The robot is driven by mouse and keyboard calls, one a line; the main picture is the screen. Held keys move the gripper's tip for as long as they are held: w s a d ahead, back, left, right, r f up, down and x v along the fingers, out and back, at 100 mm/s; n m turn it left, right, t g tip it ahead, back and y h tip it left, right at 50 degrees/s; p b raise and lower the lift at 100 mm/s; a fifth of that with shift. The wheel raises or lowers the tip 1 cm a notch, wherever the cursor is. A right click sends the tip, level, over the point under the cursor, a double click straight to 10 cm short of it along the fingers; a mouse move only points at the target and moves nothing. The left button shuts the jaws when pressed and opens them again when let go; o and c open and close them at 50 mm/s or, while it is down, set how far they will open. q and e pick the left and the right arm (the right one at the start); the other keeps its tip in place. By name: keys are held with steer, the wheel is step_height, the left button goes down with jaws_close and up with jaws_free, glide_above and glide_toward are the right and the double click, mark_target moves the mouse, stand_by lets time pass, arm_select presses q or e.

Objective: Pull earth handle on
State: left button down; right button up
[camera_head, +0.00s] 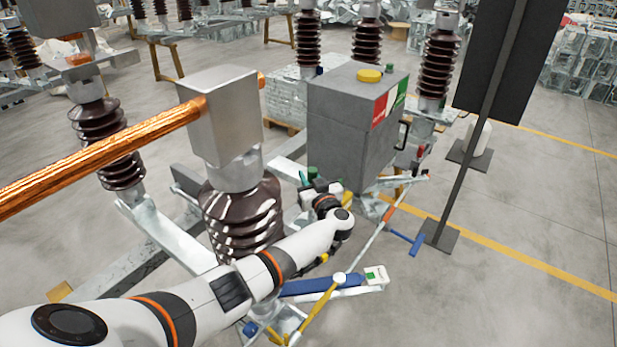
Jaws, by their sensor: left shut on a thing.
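My left arm reaches in from the lower left, and its gripper (318,188) is beside the lower left edge of a grey cabinet (345,135). The gripper is shut on a slim part that it mostly hides; I cannot clearly make out that part's shape. A small green piece (312,173) shows just behind the jaws. The earth handle cannot be told apart with certainty from the linkage parts here. A blue T-shaped handle (404,240) hangs to the right, apart from the gripper. A yellow lever (318,308) and a blue bar (315,287) lie below my wrist. My right gripper is not in view.
A brown ribbed insulator (243,222) with a metal block (220,115) and a copper bar (95,160) stands close to my left arm. A dark panel on a stand (470,140) is at the right. Open floor (480,300) lies at the lower right.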

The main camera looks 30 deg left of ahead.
arm_select(q)
steer(key=shift+s+d+f, duration=0.1)
steer(key=shift+d, duration=0.65)
steer(key=d+f+m+t+y+b, duration=0.1)
steer(key=d+m+t+b, duration=0.1)
steer(key=d+b, duration=0.2)
steer(key=s+d+f+m+t+y+b, duration=0.1)
steer(key=d+f+m+t+b, duration=0.1)
steer(key=d, duration=0.6)
steer(key=m+t+b, duration=0.1)
steer(key=b, duration=0.1)
steer(key=shift+d+f+y+b, duration=0.25)
steer(key=shift+y+b, duration=0.05)
steer(key=shift+y, duration=0.1)
steer(key=c, duration=1.2)
jaws_free()
steer(key=shift+r, duration=0.1)
